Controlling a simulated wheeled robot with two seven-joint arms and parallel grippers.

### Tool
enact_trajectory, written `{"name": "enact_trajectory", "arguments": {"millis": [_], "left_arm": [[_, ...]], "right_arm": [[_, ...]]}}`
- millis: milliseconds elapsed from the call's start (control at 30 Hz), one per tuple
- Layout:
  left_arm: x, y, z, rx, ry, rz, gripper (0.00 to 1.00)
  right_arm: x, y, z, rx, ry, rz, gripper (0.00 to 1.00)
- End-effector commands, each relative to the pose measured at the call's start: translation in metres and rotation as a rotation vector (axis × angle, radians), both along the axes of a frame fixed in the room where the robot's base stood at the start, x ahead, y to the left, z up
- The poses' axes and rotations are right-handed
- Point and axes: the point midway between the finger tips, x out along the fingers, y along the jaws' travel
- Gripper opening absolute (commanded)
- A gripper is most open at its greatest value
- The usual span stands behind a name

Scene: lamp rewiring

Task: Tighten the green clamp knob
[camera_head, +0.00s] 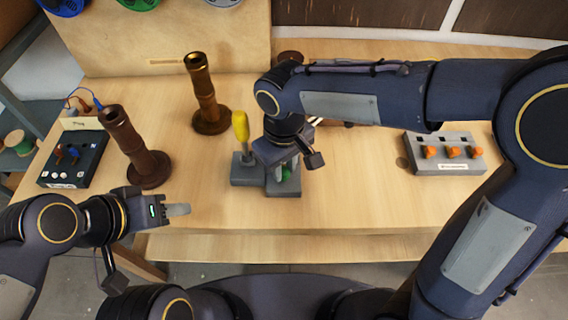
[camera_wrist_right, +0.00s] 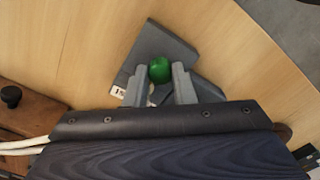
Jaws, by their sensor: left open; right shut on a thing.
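The green clamp knob (camera_wrist_right: 160,70) sits on a grey clamp block (camera_wrist_right: 152,42), and in the head view the knob (camera_head: 286,173) is mostly hidden under my right gripper (camera_head: 284,165). In the right wrist view my right gripper (camera_wrist_right: 161,79) has its fingers on either side of the knob, shut on it. My left gripper (camera_head: 178,210) is open and empty, near the front left table edge, well apart from the clamp.
A yellow-handled tool (camera_head: 241,130) stands upright in a grey block left of the clamp. Two brown lamp columns (camera_head: 207,100) (camera_head: 135,150) stand to the left. A black box (camera_head: 72,160) is at far left; a grey box with orange parts (camera_head: 445,165) is at right.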

Motion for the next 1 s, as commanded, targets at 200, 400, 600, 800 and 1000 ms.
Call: {"name": "enact_trajectory", "arguments": {"millis": [200,400,600,800,1000], "left_arm": [[0.000,0.000,0.000,0.000,0.000,0.000,0.44],[0.000,0.000,0.000,0.000,0.000,0.000,0.44],[0.000,0.000,0.000,0.000,0.000,0.000,0.44],[0.000,0.000,0.002,0.000,0.000,0.000,0.44],[0.000,0.000,0.004,0.000,0.000,0.000,0.44]], "right_arm": [[0.000,0.000,0.001,0.001,-0.002,-0.001,0.40],[0.000,0.000,0.000,0.001,-0.001,0.000,0.45],[0.001,0.000,0.007,0.002,-0.003,0.000,0.45],[0.001,0.001,0.039,0.004,-0.006,-0.001,0.45],[0.001,0.001,0.069,0.003,-0.003,-0.001,0.45]]}}
